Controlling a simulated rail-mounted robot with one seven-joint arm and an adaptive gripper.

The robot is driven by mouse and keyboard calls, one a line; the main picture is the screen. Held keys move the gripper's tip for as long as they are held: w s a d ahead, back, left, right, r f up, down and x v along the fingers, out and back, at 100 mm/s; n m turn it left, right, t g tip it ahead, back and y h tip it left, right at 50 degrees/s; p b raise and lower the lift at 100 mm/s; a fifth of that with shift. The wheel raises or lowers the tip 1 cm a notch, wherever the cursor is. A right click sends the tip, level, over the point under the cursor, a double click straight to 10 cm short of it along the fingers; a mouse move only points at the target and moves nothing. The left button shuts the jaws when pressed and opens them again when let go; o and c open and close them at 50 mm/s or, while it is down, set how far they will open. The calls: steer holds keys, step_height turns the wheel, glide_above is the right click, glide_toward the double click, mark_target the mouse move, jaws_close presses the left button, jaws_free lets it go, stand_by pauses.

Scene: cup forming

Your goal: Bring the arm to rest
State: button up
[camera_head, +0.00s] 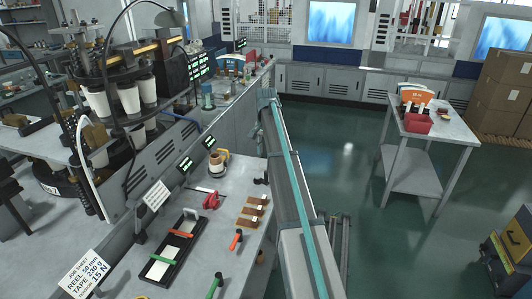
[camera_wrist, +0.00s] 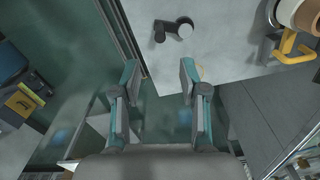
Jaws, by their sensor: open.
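My gripper (camera_wrist: 160,72) shows in the wrist view with its two fingers spread wide apart and nothing between them. It hangs near the edge of a grey bench top (camera_wrist: 228,55), with the dark green floor showing below and between the fingers. I cannot make out my gripper in the head view.
In the head view, the workbench (camera_head: 215,259) holds a black tray (camera_head: 147,277), a red tool (camera_head: 211,201), brown blocks (camera_head: 252,211) and a tape roll (camera_head: 217,161). A forming machine (camera_head: 128,97) stands left. A side table (camera_head: 440,130) stands right, with open floor (camera_head: 345,175) between.

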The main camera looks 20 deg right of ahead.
steer(key=s+d+f+m+t+h, duration=0.1)
steer(key=d+f, duration=0.5)
steer(key=f, duration=0.2)
steer(key=s+d+f+m+h, duration=0.1)
steer(key=s+d+f+m, duration=0.1)
steer(key=d+f, duration=0.45)
steer(key=s+a+f+n+t+b, duration=0.15)
steer(key=s+f, duration=0.35)
steer(key=f, duration=0.6)
steer(key=s+a+f+n+b, duration=0.15)
steer(key=s+f, duration=0.35)
steer(key=f, duration=0.6)
steer(key=s+a+f+t+b, duration=0.15)
steer(key=s+f, duration=0.45)
steer(key=f, duration=0.6)
steer(key=s+a+f+n+g+y+p, duration=0.1)
steer(key=s+a+f+n+g, duration=0.15)
steer(key=s+a, duration=0.7)
steer(key=s+a+f+n+g+y+p, duration=0.1)
steer(key=s+a+f+n+g, duration=0.2)
steer(key=s+a, duration=0.65)
steer(key=s+a+r+n+g+p, duration=0.1)
steer(key=s+a+n+g, duration=0.1)
steer(key=s+a, duration=0.4)
steer(key=s+a+r+n+g+p, duration=0.1)
steer(key=s+a+n+g, duration=0.2)
steer(key=s, duration=1.4)
steer(key=a, duration=0.3)
steer(key=shift+r, duration=0.4)
